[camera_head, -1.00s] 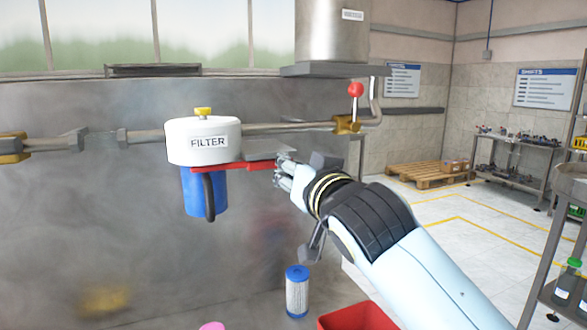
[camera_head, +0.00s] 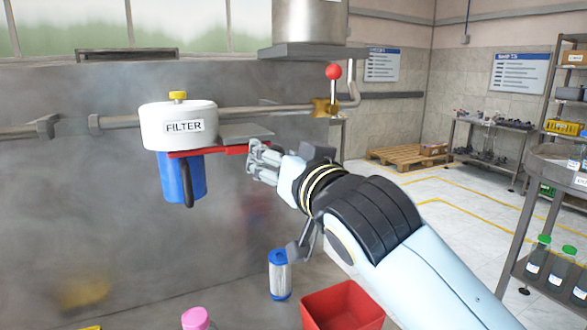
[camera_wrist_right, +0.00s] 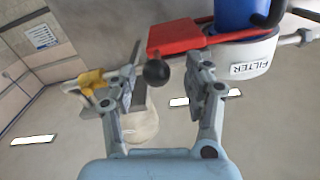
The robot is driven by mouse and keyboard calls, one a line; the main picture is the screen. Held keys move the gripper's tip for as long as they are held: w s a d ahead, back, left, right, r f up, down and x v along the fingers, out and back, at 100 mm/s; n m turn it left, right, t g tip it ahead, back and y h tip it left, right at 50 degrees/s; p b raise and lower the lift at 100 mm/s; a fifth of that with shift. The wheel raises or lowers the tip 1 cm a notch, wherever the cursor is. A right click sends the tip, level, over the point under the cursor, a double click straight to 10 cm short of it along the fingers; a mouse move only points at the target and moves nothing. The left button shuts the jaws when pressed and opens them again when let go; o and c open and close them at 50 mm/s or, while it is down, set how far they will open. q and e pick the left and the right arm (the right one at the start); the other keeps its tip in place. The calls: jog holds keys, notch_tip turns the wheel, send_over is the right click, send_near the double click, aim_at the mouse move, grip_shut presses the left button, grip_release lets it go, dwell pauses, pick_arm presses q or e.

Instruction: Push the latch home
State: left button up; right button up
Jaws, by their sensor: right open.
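The white filter head (camera_head: 178,132), marked FILTER, is on the left of the head view, with a blue bowl (camera_head: 174,178) under it. The red latch (camera_head: 208,152) sticks out to the right from below the head. It also shows in the right wrist view (camera_wrist_right: 176,36), where a dark ball knob (camera_wrist_right: 157,72) appears near its end. My right gripper (camera_head: 256,160) is at the latch's free end. In the right wrist view my right gripper (camera_wrist_right: 165,90) is open, its fingers either side of the knob in the picture. I cannot tell whether it touches. My left gripper is out of view.
A pipe (camera_head: 255,112) runs behind the filter to a brass valve (camera_head: 325,107) with a red ball handle (camera_head: 333,72). Below stand a blue-and-white cartridge (camera_head: 279,275), a red bin (camera_head: 343,307) and a pink object (camera_head: 196,318). Open floor lies right.

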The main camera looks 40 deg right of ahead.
jog(key=v, duration=0.8)
jog(key=shift+s, duration=0.1)
